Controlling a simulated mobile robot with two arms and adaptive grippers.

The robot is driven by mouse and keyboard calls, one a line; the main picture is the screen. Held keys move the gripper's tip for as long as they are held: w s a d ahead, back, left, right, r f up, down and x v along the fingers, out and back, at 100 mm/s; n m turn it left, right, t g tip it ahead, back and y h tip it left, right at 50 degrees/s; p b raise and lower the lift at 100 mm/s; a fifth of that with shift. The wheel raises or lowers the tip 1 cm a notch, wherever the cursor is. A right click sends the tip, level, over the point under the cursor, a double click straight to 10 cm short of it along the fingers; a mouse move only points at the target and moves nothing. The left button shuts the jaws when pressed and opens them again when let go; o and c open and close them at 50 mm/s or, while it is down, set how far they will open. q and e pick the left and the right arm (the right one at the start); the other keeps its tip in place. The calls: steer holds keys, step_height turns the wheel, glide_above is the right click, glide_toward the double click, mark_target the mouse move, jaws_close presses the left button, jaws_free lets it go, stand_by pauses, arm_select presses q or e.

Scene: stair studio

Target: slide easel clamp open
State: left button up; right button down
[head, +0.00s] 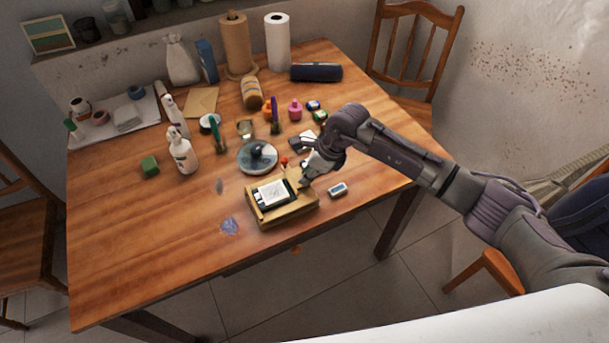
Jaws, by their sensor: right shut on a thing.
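The small wooden easel (284,216) lies low on the table's front right part, like a shallow wooden box. A small dark-edged panel with a pale picture (271,194) rests on it. My right gripper (303,183) reaches in from the right and is shut at the easel's right side, where the clamp appears to be. The gripper hides most of that part, so how far the clamp is open cannot be told. A small red knob (284,161) shows just behind the easel. My left gripper is not in view.
A small eraser-like block (338,189) lies right of the easel. A round glass-lidded dish (258,157) stands close behind it. Spray bottles (182,150), paper rolls (278,42) and several small items crowd the back. The table's front left (130,240) is clear.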

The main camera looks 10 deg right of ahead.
steer(key=c, duration=1.1)
jaws_free()
steer(key=shift+w+d, duration=0.1)
steer(key=shift+d, duration=0.2)
steer(key=shift+r, duration=0.1)
steer(key=v, duration=1.2)
steer(key=shift+a, duration=0.1)
